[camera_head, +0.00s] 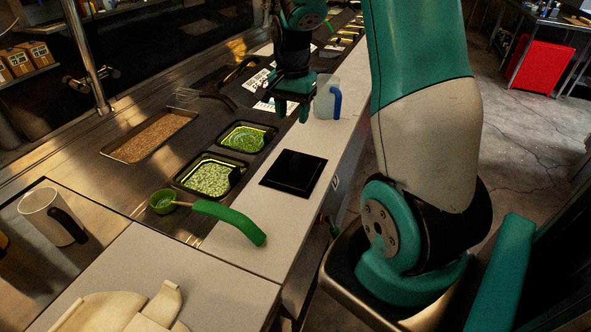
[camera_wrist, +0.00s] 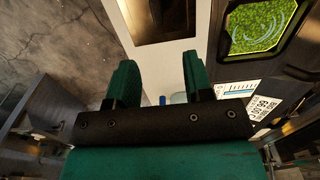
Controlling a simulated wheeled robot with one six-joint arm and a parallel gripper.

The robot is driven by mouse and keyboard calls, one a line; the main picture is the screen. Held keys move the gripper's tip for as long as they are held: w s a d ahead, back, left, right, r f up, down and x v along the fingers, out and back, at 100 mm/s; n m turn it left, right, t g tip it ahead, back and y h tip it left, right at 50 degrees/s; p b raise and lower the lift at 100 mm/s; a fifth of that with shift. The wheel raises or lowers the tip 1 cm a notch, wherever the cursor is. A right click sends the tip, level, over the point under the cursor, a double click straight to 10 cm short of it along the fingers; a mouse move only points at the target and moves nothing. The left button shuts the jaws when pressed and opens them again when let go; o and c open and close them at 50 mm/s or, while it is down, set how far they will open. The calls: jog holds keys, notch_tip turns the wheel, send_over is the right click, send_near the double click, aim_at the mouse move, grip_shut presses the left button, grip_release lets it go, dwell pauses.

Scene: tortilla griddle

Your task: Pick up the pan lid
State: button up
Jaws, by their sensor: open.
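I cannot make out a pan lid for certain in either view. My gripper (camera_head: 293,112) hangs over the counter at the upper middle of the head view, beside a clear jug with a blue handle (camera_head: 335,102). In the wrist view my gripper (camera_wrist: 158,72) shows two green fingers spread apart, with nothing between them. A black square plate or recess (camera_head: 293,172) lies in the pale counter in front of it. It also shows at the top of the wrist view (camera_wrist: 158,20).
Two trays of green food (camera_head: 246,137) (camera_head: 209,177) sit left of the square, with a brown-filled tray (camera_head: 150,135) beyond. A green-handled ladle (camera_head: 232,216) lies nearer. A white mug (camera_head: 50,215) stands at left. Pale counter (camera_head: 190,280) is partly clear.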

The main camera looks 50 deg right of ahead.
aim_at(295, 157)
notch_tip(295, 157, down, 10)
jog(key=shift+s+a+f+p, duration=0.1)
jog(key=shift+f+p, duration=0.15)
jog(key=shift+p, duration=0.7)
jog(key=shift+s+f+p, duration=0.2)
jog(key=shift+f+p, duration=0.8)
jog(key=shift+f, duration=1.65)
jog(key=shift+c, duration=0.2)
grip_shut()
